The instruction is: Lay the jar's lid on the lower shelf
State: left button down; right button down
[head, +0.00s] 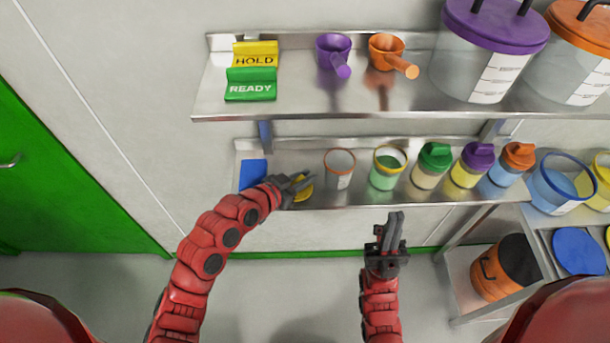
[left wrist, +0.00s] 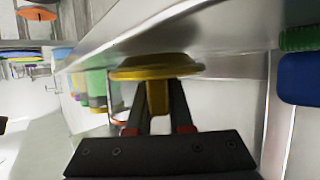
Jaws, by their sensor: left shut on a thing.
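The yellow lid (head: 304,188) is at the left part of the lower shelf (head: 318,203). My left gripper (head: 298,182) is shut on it. In the left wrist view the lid (left wrist: 150,70) shows as a wide yellow disc, with its knob between my two fingers (left wrist: 158,105). I cannot tell whether the lid touches the shelf. An open jar with a yellow rim and green contents (head: 384,176) stands to its right on the lower shelf. My right gripper (head: 394,222) is in front of the shelf, empty, its fingers close together.
A blue item (head: 253,174) lies left of the lid. An open orange-rimmed jar (head: 340,178) stands between lid and yellow-rimmed jar. Several lidded jars stand further right. The upper shelf (head: 300,95) holds HOLD and READY signs (head: 250,84), scoops and large canisters.

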pick_arm(q)
jog(key=shift+f, duration=0.1)
jog(key=c, duration=1.3)
grip_release()
jog(key=o, duration=0.5)
